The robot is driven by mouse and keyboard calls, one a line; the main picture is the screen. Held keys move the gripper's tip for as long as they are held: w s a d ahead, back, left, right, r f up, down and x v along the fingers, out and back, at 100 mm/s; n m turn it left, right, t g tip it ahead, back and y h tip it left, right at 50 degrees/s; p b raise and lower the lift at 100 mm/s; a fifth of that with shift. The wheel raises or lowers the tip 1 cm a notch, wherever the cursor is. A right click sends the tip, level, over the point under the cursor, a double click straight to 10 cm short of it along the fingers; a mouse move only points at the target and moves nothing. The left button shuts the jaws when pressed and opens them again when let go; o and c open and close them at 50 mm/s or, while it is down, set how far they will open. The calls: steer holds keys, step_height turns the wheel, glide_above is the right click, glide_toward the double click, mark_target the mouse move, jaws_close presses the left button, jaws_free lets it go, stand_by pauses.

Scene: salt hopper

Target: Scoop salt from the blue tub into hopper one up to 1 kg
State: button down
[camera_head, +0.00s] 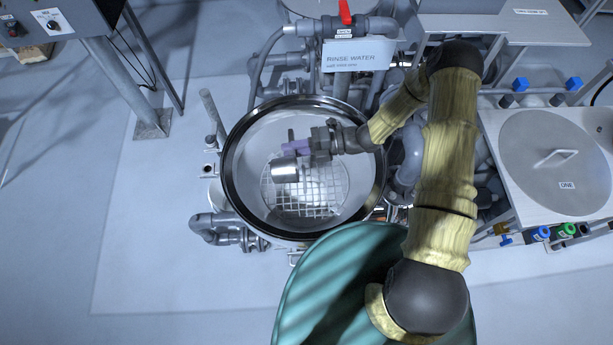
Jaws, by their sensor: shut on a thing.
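My gripper (314,146) is shut on the purple handle of a scoop. The scoop (285,170) has a small shiny metal cup, held over an open round vessel. The round vessel (233,140) has a black rim, pale inner walls and a wire grid (310,198) across its lower part. I cannot tell how high the cup is above the grid or whether it holds salt. A round grey lid (530,140) with a bar handle and a label "ONE" (567,185) lies on a pale square top at the right. I see no tub that is clearly blue.
A "RINSE WATER" sign (354,56) and a red-handled valve (345,12) stand behind the vessel. Grey pipes (222,228) surround it. A control box (40,25) on a post is at upper left. The floor (110,230) at left is clear.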

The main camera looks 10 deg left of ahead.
steer(key=shift+a+r, duration=0.1)
steer(key=shift+s+a+h+p, duration=0.1)
steer(key=shift+h+p, duration=0.2)
steer(key=shift+p, duration=0.05)
steer(key=s+a+f+t+h+p, duration=0.1)
steer(key=a+f+t+h+p, duration=0.2)
steer(key=a+h+p, duration=0.4)
steer(key=h+p, duration=0.5)
steer(key=shift+s+a+p, duration=0.35)
steer(key=shift+p, duration=0.05)
stand_by(0.6)
steer(key=shift+s+a+f+t+h, duration=0.15)
steer(key=shift+a+f+t+h, duration=0.2)
steer(key=shift+a+h, duration=0.4)
steer(key=shift+s+a+f+t+h, duration=0.15)
steer(key=shift+a+f+h, duration=0.35)
steer(key=shift+h, duration=0.45)
